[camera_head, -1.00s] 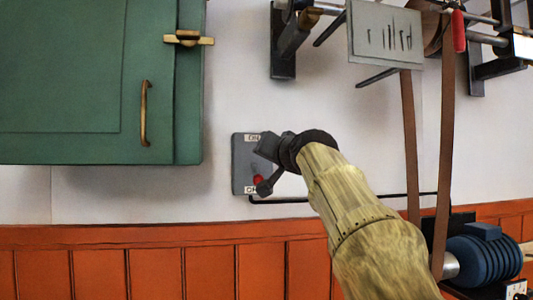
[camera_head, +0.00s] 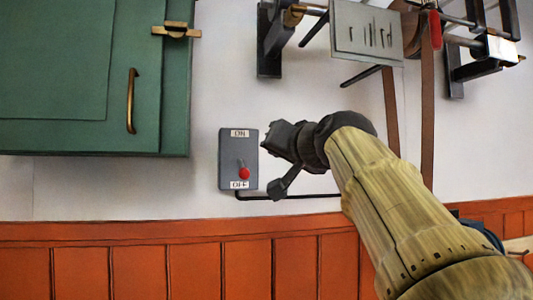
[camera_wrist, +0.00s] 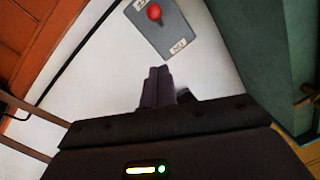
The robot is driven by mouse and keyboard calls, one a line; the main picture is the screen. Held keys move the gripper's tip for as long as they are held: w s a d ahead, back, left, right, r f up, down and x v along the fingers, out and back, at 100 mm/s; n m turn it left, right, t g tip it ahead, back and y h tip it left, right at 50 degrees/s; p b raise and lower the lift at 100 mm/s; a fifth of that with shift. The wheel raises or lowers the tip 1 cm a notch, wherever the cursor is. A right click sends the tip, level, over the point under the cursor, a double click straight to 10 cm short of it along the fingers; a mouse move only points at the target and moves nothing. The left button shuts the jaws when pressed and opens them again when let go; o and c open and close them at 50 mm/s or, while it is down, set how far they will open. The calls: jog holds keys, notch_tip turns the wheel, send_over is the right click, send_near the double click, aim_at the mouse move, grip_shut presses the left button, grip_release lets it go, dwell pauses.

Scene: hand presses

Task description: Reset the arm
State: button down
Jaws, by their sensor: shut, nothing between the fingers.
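My gripper (camera_head: 268,140) is at the end of my arm, just right of the grey switch box (camera_head: 227,160) on the white wall. The box has an ON label at the top, an OFF label at the bottom and a red-knobbed lever (camera_head: 244,173) pointing down towards OFF. In the wrist view, my gripper's fingers (camera_wrist: 158,72) are shut together and empty. The switch box (camera_wrist: 172,32) lies beyond the fingertips there, apart from them, with its red knob (camera_wrist: 154,12) in sight.
A green cabinet (camera_head: 90,80) with a brass handle (camera_head: 131,100) hangs at the left. A grey plate (camera_head: 366,35), shafts and brown belts (camera_head: 428,120) are at the upper right. Orange panelling (camera_head: 130,260) runs along the lower wall. A dark conduit (camera_head: 300,196) leaves the box.

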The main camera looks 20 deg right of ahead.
jog(key=shift+w+f, duration=0.1)
jog(key=w+a+f+g+p, duration=0.1)
jog(key=w+f+g, duration=0.15)
jog(key=f, duration=0.85)
jog(key=w+a+f+n+g+p, duration=0.1)
jog(key=f+g, duration=0.2)
jog(key=f, duration=0.7)
jog(key=w+a+f+g+p, duration=0.1)
jog(key=f+g, duration=0.2)
jog(key=f, duration=0.8)
jog(key=s+a+f+n+g+p, duration=0.1)
jog(key=s+a+f+n+g, duration=0.1)
jog(key=s+f, duration=0.7)
jog(key=s+a+f+n+g+p, duration=0.2)
jog(key=s+f+g, duration=0.3)
jog(key=s+f, duration=0.5)
notch_tip(320, 180, down, 6)
jog(key=shift+s+a+r, duration=0.2)
jog(key=shift+a, duration=0.15)
